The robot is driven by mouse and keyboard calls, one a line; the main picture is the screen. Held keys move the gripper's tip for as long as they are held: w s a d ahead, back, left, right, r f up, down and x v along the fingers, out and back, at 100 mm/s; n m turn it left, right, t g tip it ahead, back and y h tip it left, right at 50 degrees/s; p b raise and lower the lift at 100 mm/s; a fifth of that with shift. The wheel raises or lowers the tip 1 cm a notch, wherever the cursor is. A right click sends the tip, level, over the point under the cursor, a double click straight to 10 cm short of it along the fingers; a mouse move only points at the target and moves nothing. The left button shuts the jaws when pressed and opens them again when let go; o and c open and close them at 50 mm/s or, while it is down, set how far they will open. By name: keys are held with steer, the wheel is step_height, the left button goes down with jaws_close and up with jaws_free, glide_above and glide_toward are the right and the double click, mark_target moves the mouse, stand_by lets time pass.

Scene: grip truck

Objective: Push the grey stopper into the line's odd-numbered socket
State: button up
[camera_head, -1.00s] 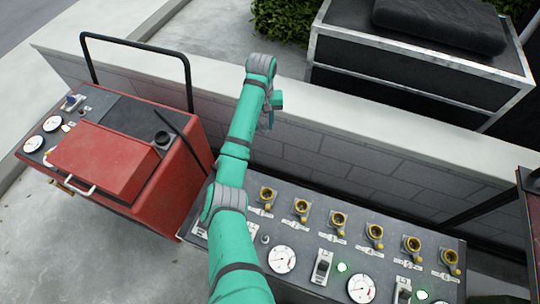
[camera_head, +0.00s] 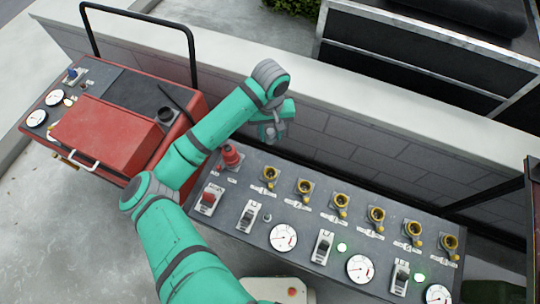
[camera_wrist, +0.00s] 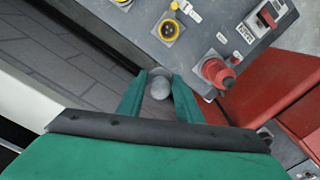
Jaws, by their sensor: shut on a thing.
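My gripper (camera_wrist: 160,97) is shut on the grey stopper (camera_wrist: 160,84), whose rounded grey end shows between the green fingers in the wrist view. In the head view my gripper (camera_head: 272,134) is above the back left edge of the grey panel (camera_head: 300,255), near the wall. The stopper is clear of the sockets. Several yellow sockets form a line along the panel's back, from the leftmost socket (camera_head: 269,175) to the rightmost socket (camera_head: 449,243). One yellow socket (camera_wrist: 169,29) shows ahead of the fingers in the wrist view. Labels beside the sockets are too small to read.
A red plug-like fitting (camera_head: 231,156) stands up on the panel left of the sockets. Switches and dials, including a white gauge (camera_head: 283,238), fill the front. A red machine (camera_head: 110,140) with a black hoop handle stands left. A low block wall (camera_head: 350,145) runs behind.

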steer(key=s+f, duration=0.7)
steer(key=shift+s, duration=0.2)
stand_by(0.4)
steer(key=shift+s+f, duration=0.15)
steer(key=shift+f, duration=2.4)
stand_by(2.3)
steer(key=o, duration=1.1)
steer(key=shift+o, duration=0.8)
steer(key=shift+o, duration=0.8)
steer(key=shift+r, duration=0.1)
steer(key=shift+r, duration=2.4)
